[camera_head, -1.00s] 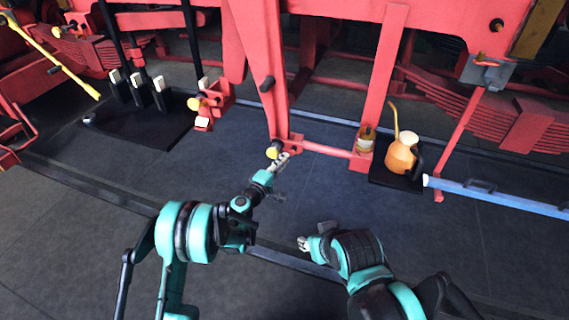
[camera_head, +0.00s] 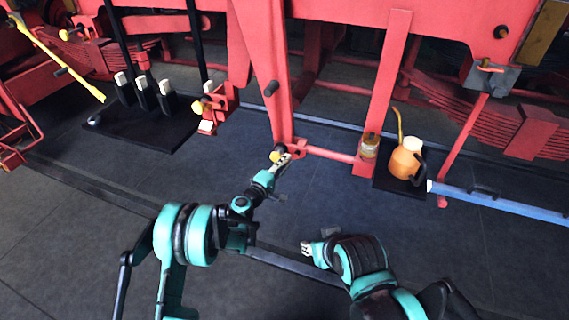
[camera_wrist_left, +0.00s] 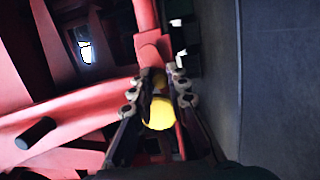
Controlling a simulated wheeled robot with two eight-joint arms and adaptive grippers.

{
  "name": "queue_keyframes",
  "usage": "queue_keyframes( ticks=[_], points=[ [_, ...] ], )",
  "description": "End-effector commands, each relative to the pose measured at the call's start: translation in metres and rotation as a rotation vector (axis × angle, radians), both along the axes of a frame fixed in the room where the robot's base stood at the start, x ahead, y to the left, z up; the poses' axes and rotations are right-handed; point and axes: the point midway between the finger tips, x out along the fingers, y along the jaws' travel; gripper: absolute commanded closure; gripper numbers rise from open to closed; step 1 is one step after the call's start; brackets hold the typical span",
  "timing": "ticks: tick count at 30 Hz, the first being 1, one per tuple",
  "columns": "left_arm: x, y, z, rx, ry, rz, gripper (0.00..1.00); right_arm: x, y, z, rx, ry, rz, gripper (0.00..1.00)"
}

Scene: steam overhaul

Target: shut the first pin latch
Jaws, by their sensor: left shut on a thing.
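A pin latch with a yellow knob (camera_head: 275,156) sits at the foot of a red upright post. My left gripper (camera_head: 282,161) is at this knob. In the left wrist view the yellow knob (camera_wrist_left: 158,114) lies between the fingers of my left gripper (camera_wrist_left: 157,90), which is shut on it. The pin behind the knob is mostly hidden by the fingers. A second yellow knob (camera_head: 197,107) shows on a red bracket farther left. My right gripper (camera_head: 306,248) hangs over the floor, apart from the latch, and its finger opening is too small to judge.
A red horizontal bar (camera_head: 330,153) runs right from the latch. A copper oil can (camera_head: 405,160) and a jar (camera_head: 370,147) stand on the right. A blue bar (camera_head: 490,198) lies at far right. Black levers rise from a dark plate (camera_head: 135,130) at left. Floor between is clear.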

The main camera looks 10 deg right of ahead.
Motion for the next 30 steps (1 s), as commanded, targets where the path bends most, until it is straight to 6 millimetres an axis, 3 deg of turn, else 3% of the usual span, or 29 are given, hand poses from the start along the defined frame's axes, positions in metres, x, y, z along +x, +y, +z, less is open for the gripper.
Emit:
queue_keyframes(
  ticks=[26, 27, 28, 30],
  points=[
    [0.0, 0.0, 0.014, -0.002, 0.001, -0.001, 1.0, 0.0, 0.0, 0.0, 0.0, 0.0, 0.0, 0.6],
    [0.0, 0.0, 0.014, -0.002, 0.001, -0.001, 0.8, 0.0, 0.0, 0.0, 0.0, 0.0, 0.0, 0.6],
    [0.001, 0.0, 0.014, -0.002, 0.001, -0.001, 0.72, 0.0, 0.0, 0.0, 0.0, 0.0, 0.0, 0.6],
    [0.001, 0.0, 0.014, -0.001, 0.0, 0.0, 0.71, 0.0, 0.0, 0.0, 0.0, 0.0, 0.0, 0.6]
  ],
)
